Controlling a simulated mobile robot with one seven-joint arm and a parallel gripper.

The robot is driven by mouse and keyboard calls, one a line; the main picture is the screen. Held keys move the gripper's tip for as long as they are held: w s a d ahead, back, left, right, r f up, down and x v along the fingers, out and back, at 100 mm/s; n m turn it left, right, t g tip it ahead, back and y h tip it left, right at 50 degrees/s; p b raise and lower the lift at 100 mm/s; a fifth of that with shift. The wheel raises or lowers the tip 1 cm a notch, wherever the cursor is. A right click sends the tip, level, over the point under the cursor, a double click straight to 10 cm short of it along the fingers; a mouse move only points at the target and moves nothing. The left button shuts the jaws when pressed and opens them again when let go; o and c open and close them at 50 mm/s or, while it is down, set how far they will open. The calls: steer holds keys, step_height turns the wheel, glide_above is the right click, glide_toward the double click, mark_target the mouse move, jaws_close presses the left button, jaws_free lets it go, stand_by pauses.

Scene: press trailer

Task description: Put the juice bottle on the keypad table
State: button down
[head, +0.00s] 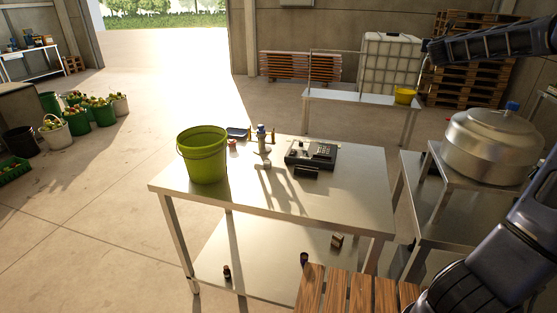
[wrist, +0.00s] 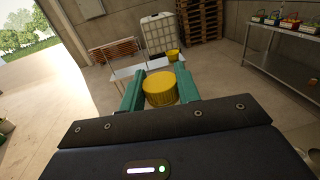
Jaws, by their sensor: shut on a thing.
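In the wrist view my gripper (wrist: 160,88) has its two teal fingers against the sides of a yellow, ribbed, round-topped thing (wrist: 161,90). It looks like the capped top of the juice bottle; the rest is hidden behind my wrist. My gripper is not clearly visible in the head view. The steel table (head: 350,205) in the middle of the head view carries a dark device with keys (head: 312,153), which looks like the keypad.
A green bucket (head: 203,158) stands on the steel table's left end; the table's front right is clear. A large steel vessel (head: 490,147) is on a stand at right. A bench with a yellow bowl (head: 404,96) is behind. Wooden slats (head: 350,292) lie in front.

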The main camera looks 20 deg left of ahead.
steer(key=s+a+n+y, duration=0.2)
steer(key=s+a+y, duration=0.15)
steer(key=a, duration=1.55)
steer(key=s+a+n+y, duration=0.2)
steer(key=s+a+y, duration=0.15)
steer(key=a, duration=1.65)
steer(key=s+a+r+n+g+y, duration=0.1)
steer(key=s+a+r+n+y, duration=0.1)
steer(key=s+a, duration=1.15)
steer(key=s+a+r+n+g+y, duration=0.1)
steer(key=s+a+r+y, duration=0.1)
steer(key=s+a, duration=1.15)
step_height(320, 180, down, 38)
steer(key=w+a, duration=0.2)
steer(key=shift+w+a, duration=0.25)
steer(key=shift+f, duration=0.15)
steer(key=c, duration=1)
jaws_free()
